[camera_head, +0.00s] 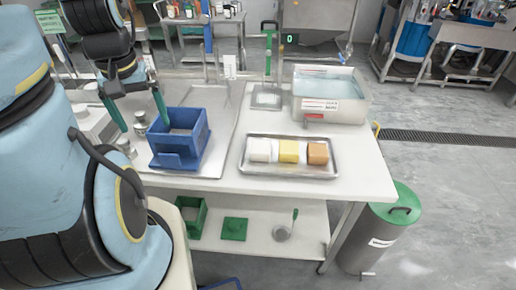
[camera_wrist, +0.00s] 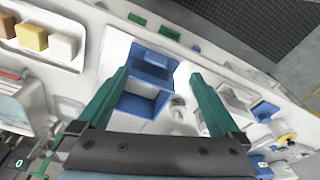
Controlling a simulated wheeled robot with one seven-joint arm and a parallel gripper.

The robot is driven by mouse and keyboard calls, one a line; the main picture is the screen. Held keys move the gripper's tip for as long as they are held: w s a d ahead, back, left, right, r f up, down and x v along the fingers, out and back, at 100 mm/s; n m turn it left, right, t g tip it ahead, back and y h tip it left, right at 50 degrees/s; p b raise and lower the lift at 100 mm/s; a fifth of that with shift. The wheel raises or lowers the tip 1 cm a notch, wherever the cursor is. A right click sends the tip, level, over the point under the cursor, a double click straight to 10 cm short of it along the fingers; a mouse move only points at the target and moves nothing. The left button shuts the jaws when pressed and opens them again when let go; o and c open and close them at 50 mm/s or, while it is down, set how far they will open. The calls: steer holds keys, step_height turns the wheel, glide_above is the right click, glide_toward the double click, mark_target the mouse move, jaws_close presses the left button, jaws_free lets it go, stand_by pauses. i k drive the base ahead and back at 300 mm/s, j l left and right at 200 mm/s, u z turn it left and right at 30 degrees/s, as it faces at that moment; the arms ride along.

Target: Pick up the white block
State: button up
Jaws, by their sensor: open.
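The white block (camera_head: 259,149) sits at the left end of a metal tray (camera_head: 290,173) on the table, beside a yellow block (camera_head: 289,151) and an orange-brown block (camera_head: 317,153). In the wrist view, the white block (camera_wrist: 63,45) is at the upper left, outside the fingers. My gripper (camera_head: 139,118) is open and empty, above the table near a blue bin (camera_head: 196,149), left of the tray. In the wrist view, the blue bin (camera_wrist: 146,90) lies between the green fingers of my gripper (camera_wrist: 158,76), apparently below them.
A water-filled white basin (camera_head: 329,96) stands behind the tray. A green-framed stand (camera_head: 267,97) is left of it. A lower shelf (camera_head: 262,240) holds green items. A green-lidded bin (camera_head: 377,238) stands at the table's right.

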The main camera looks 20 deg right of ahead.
mark_target(260, 150)
steer(key=u, duration=0.35)
steer(key=k+l+u, duration=0.15)
steer(key=u, duration=0.25)
steer(key=k+l+u, duration=0.15)
steer(key=u, duration=0.2)
steer(key=k+l+u, duration=0.1)
steer(key=u, duration=0.3)
steer(key=k+u, duration=0.2)
steer(key=u, duration=0.15)
steer(key=k+u, duration=0.45)
steer(key=k, duration=0.95)
steer(key=k+l, duration=0.15)
